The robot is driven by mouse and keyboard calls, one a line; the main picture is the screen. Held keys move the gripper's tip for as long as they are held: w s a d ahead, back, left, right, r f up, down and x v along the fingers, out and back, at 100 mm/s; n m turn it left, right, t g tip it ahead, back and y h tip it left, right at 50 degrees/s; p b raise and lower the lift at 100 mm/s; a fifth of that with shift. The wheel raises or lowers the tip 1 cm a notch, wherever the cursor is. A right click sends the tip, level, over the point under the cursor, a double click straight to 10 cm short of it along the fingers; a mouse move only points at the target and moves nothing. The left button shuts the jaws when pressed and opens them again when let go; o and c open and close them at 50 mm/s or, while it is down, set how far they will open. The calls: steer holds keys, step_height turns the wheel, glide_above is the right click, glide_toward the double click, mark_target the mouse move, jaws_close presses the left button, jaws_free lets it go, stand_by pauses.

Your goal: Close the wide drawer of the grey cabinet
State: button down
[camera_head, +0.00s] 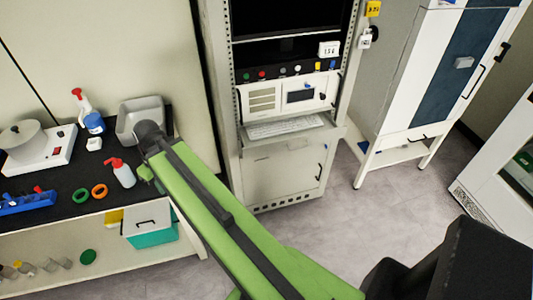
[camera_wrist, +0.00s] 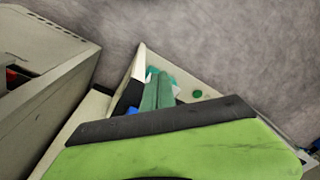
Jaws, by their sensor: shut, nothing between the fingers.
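The grey cabinet (camera_head: 283,172) stands upright in the middle of the head view, with control panels above and a handled door below. A wide shallow drawer (camera_head: 325,133) sticks out of its front at mid height with a keyboard on it. I take this as the wide drawer. My green arm crosses the head view up to the left, and my gripper is hidden there. In the wrist view two narrow teal fingers (camera_wrist: 157,90) lie side by side, shut and empty. The cabinet (camera_wrist: 52,48) also seems to show at the left of that view, apart from the fingers.
A black-topped bench (camera_head: 65,185) on the left bears bottles, rings and a grey bin (camera_head: 140,113). Its lower shelf holds a teal box (camera_head: 152,236). A white cabinet (camera_head: 405,120) stands to the right. Grey floor (camera_head: 385,215) is clear in front.

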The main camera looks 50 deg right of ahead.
steer(key=s+d+f+n+t+y+b, duration=0.1)
steer(key=s+d+f+n+t+b, duration=0.15)
steer(key=d, duration=0.85)
steer(key=s+d+f+n+t+b, duration=0.1)
steer(key=s+d+f+b, duration=0.15)
steer(key=d, duration=0.75)
steer(key=s+d+n+t+h+b, duration=0.1)
steer(key=s+d+n+t+b, duration=0.1)
steer(key=s+d, duration=0.7)
steer(key=s+d+n+t+h+b, duration=0.1)
steer(key=s+d+n+b, duration=0.1)
steer(key=s+d, duration=0.75)
steer(key=b, duration=0.8)
glide_toward(261, 155)
steer(key=f, duration=0.2)
steer(key=w+f, duration=0.1)
steer(key=shift+w+a+f, duration=0.1)
steer(key=shift+a+f, duration=0.15)
steer(key=shift+a, duration=0.05)
steer(key=shift+w+d, duration=0.35)
steer(key=shift+w, duration=0.25)
